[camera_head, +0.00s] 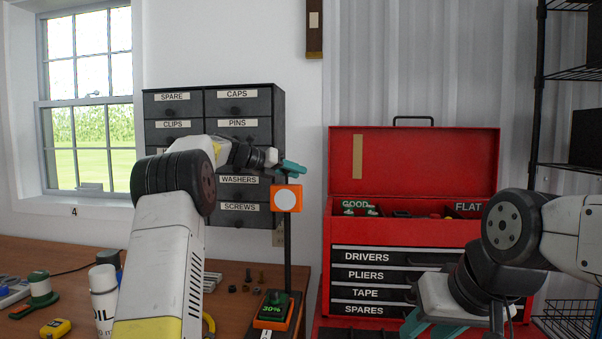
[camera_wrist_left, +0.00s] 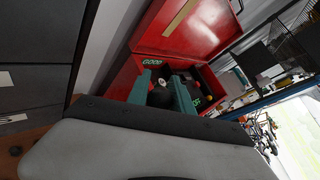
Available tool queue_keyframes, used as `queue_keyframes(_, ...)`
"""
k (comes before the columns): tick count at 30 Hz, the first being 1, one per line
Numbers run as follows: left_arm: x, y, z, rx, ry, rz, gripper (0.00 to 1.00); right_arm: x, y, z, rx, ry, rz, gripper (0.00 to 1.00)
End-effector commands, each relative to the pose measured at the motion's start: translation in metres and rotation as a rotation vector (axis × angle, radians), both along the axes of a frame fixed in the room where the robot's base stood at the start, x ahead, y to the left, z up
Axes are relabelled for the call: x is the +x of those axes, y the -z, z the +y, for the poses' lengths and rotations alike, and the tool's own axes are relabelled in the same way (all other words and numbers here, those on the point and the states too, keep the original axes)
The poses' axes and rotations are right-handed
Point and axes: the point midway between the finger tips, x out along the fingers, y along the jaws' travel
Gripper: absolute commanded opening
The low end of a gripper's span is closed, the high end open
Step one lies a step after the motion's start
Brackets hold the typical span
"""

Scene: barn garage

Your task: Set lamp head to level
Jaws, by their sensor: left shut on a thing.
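The lamp has an orange head (camera_head: 286,207) with a round white face, on a thin black post (camera_head: 288,250). Its base (camera_head: 272,312) is orange and black with a green "30%" display and stands on the bench. The head looks roughly upright from here; its exact tilt I cannot tell. My left gripper (camera_head: 286,168) is at the top of the lamp, just above the white face. In the left wrist view its teal fingers (camera_wrist_left: 162,92) are shut on a dark part of the lamp head (camera_wrist_left: 159,98). My right gripper (camera_head: 430,324) is low at right, partly hidden, away from the lamp.
A dark labelled drawer cabinet (camera_head: 160,105) stands behind the lamp. A red tool chest (camera_head: 415,160) with its lid up is right of it.

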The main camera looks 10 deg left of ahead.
Motion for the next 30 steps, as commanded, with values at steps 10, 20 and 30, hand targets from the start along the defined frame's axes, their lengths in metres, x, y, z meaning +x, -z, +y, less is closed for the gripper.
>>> queue_keyframes(10,0.002,0.010,0.002,0.006,-0.004,0.015,0.46,0.000,0.000,0.000,0.000,0.000,0.000,0.36)
queue_keyframes(20,0.000,0.005,0.002,0.003,-0.001,0.009,0.48,0.000,0.000,0.000,0.000,0.000,0.000,0.36)
queue_keyframes(30,-0.029,-0.011,0.039,0.003,-0.005,0.007,0.48,0.000,0.000,0.000,0.000,0.000,0.000,0.36)
